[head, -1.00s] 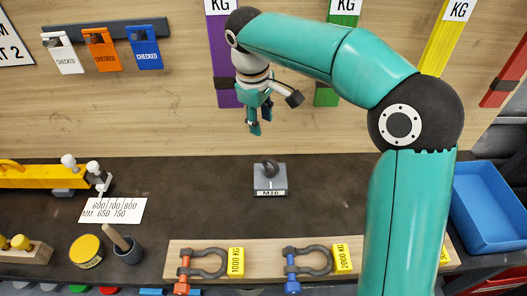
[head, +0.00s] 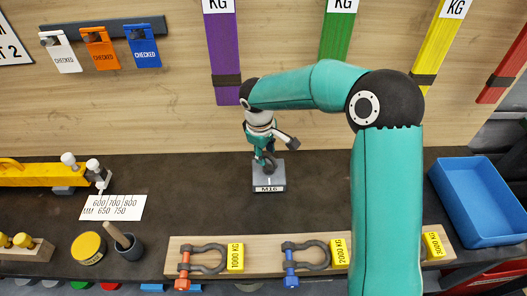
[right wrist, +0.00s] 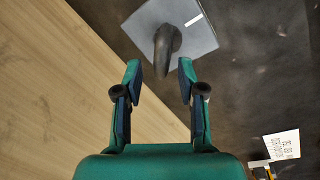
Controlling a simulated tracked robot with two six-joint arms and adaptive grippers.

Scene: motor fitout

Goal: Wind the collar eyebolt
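The collar eyebolt (head: 268,160) is a dark ring standing on a grey block (head: 269,180) labelled M16, on the dark bench top. In the right wrist view the eyebolt (right wrist: 167,42) shows just beyond and between the fingertips, its ring seen nearly edge-on above the block (right wrist: 200,25). My right gripper (head: 262,158) is over the block, pointing down and partly covering the eyebolt in the head view. In the right wrist view my right gripper (right wrist: 160,68) is open with nothing between its fingers. My left gripper is not in view.
Shackles with yellow weight tags (head: 236,257) lie on a wooden board (head: 265,243) at the front. A blue tray (head: 480,200) is at right, a yellow spreader (head: 35,174) at left. A wooden wall with coloured slings (head: 225,60) stands behind.

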